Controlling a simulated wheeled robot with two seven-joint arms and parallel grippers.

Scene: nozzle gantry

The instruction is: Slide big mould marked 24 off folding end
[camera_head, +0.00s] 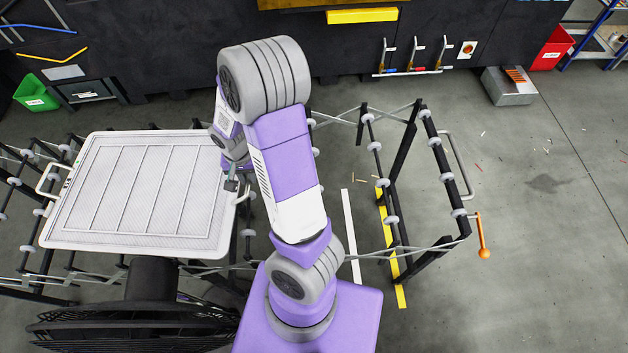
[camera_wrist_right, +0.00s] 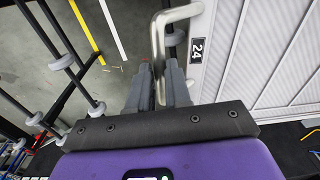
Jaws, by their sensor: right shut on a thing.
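The big white mould (camera_head: 140,190) is a flat ribbed panel lying on the roller conveyor at the left, with a bar handle at each side. In the right wrist view its edge bears a black plate marked 24 (camera_wrist_right: 196,50). My right gripper (camera_head: 234,185) is at the mould's right side, shut on its metal handle (camera_wrist_right: 172,18); the fingers (camera_wrist_right: 160,85) show on either side of the bar. The folding end (camera_head: 440,165) of the conveyor, with black rollers and grey wheels, stretches to the right beyond my arm, empty. My left gripper is not in view.
An orange crank (camera_head: 483,240) sticks out at the conveyor's right end. A white strip (camera_head: 351,235) and a yellow strip (camera_head: 388,240) mark the floor. A black round ribbed object (camera_head: 130,320) stands at the front left. The floor at the right is mostly clear.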

